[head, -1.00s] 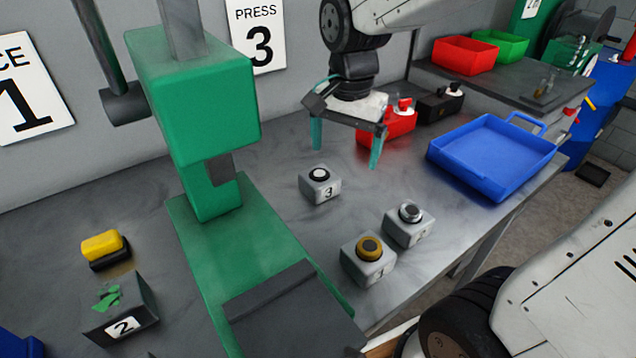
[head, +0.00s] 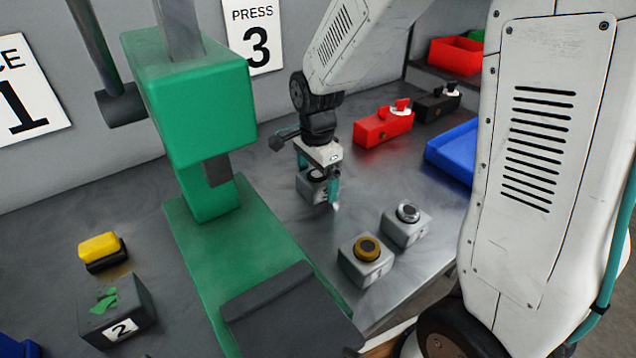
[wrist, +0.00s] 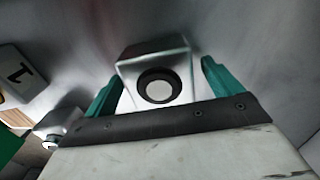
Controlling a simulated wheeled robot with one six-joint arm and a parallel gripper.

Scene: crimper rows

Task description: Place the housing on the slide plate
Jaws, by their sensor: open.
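Several small grey blocks with round tops stand on the metal bench; I cannot tell for certain which is the housing. One grey block (head: 308,188), with a black-ringed white top, is under my gripper (head: 321,182). In the wrist view this block (wrist: 155,52) lies between the two teal fingers of my open gripper (wrist: 160,88). I cannot tell whether the fingers touch it. Two more grey blocks stand to the right, one with a brass ring (head: 366,260), one with a silver ring (head: 405,225). A dark plate (head: 285,315), perhaps the slide plate, lies on the green press base.
The green press (head: 200,110) stands left of my gripper. A red box (head: 385,127), a black box (head: 437,104) and a blue tray (head: 450,150) are behind to the right. A yellow-and-black block (head: 101,250) and a dark block marked 2 (head: 117,312) are at left.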

